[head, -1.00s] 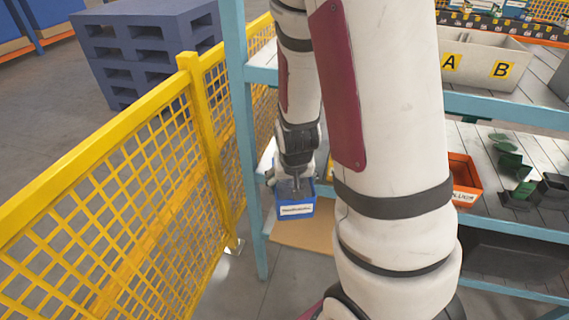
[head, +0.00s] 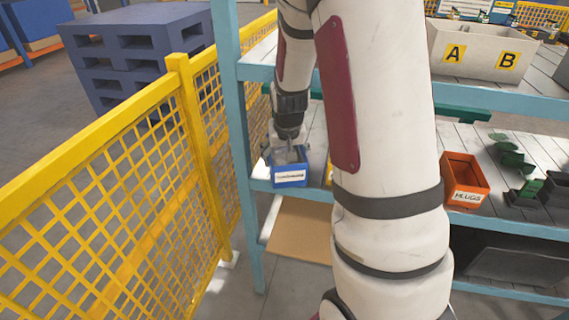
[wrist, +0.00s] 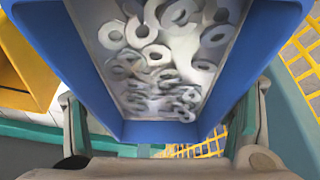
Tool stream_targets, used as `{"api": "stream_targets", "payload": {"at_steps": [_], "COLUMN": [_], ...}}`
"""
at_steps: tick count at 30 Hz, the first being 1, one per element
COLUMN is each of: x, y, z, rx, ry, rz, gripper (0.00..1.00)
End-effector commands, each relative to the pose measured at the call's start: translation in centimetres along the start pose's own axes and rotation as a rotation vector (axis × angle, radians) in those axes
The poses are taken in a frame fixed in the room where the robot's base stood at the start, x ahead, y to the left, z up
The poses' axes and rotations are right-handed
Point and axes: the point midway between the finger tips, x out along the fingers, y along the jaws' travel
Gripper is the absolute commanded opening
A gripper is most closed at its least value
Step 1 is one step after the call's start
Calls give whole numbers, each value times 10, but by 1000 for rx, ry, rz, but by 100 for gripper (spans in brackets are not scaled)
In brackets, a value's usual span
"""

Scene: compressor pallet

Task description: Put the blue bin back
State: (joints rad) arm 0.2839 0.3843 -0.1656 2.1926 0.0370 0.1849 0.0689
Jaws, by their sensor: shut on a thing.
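The blue bin (head: 290,175) has a white label on its front and sits at the left end of the middle shelf level (head: 316,137) in the head view. In the wrist view the blue bin (wrist: 288,22) fills the middle and holds several grey washers. My gripper (head: 288,150) reaches down from above and is shut on the bin. Its fingers also show at both sides of the bin in the wrist view (wrist: 165,140). My arm hides part of the shelf to the right of the bin. I cannot tell whether the bin's base rests fully on the shelf.
A blue-green rack post (head: 240,170) and a yellow mesh fence (head: 120,190) stand close on the left. An orange bin (head: 464,180) and green parts (head: 510,155) are on the same shelf to the right. A grey box marked A and B (head: 480,50) stands above.

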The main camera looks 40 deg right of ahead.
Motion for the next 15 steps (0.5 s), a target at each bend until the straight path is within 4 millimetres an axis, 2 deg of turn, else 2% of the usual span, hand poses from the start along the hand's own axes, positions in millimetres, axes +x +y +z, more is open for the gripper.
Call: {"api": "stream_targets", "payload": {"at_steps": [5,15], "x": [4,35], "y": [0,0], "z": [-7,6], "rx": [0,0], "ry": [1,0], "rz": [0,0], "gripper": [17,17]}}
